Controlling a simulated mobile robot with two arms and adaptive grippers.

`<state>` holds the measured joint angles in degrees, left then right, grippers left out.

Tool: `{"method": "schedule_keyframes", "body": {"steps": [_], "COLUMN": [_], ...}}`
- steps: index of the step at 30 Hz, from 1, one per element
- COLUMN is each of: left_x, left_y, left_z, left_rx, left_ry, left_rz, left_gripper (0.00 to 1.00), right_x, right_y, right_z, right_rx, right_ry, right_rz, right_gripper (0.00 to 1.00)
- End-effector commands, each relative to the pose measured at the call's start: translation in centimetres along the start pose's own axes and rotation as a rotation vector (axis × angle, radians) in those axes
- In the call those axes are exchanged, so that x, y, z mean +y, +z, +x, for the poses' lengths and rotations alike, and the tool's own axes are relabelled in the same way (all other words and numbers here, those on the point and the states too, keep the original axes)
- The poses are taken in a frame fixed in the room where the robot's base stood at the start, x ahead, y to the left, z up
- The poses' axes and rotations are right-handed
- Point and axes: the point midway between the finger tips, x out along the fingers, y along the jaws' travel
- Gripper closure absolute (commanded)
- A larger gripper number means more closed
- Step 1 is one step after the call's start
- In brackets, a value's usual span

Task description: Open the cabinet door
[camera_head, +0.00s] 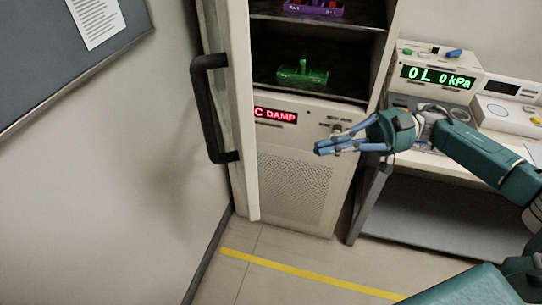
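The cabinet (322,114) stands in the middle, its shelves exposed. Its pale door (238,110) is swung wide open to the left, seen nearly edge-on. The black bar handle (207,110) is on the door's outer left side, near the wall. My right gripper (322,147), with blue fingers, is in front of the cabinet's lower panel, well right of the door and handle. Its fingers point left and appear close together, with nothing visible between them; the angle hides any gap. My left gripper is not in view.
A purple rack (314,8) and a green rack (302,74) sit on the shelves. A bench (500,142) with a pressure readout (437,77) stands at the right. The wall is close behind the door. The floor with its yellow line (300,273) is clear.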

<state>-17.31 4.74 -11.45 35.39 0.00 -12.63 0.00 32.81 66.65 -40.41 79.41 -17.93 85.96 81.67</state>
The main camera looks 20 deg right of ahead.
Motion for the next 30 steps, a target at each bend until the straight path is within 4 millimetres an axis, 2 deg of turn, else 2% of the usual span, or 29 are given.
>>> {"method": "schedule_keyframes", "body": {"steps": [1,9,15,21,30], "left_x": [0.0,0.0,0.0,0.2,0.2], "left_y": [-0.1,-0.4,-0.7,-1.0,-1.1], "left_z": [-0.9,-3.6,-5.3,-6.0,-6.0], "left_rx": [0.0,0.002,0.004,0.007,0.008], "left_ry": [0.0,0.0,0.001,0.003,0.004], "left_rz": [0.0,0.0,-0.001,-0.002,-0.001], "left_gripper": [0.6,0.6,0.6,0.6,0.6], "right_x": [-0.1,0.0,0.0,0.1,0.1], "right_y": [-0.5,-0.7,-0.6,-0.3,-0.1], "right_z": [1.0,6.9,10.3,11.9,12.2], "right_rx": [0.003,0.006,0.005,0.004,0.002], "right_ry": [-0.004,-0.002,0.001,0.002,0.004], "right_rz": [0.001,-0.001,-0.001,-0.002,-0.003], "right_gripper": [1.0,1.0,1.0,1.0,1.0]}}
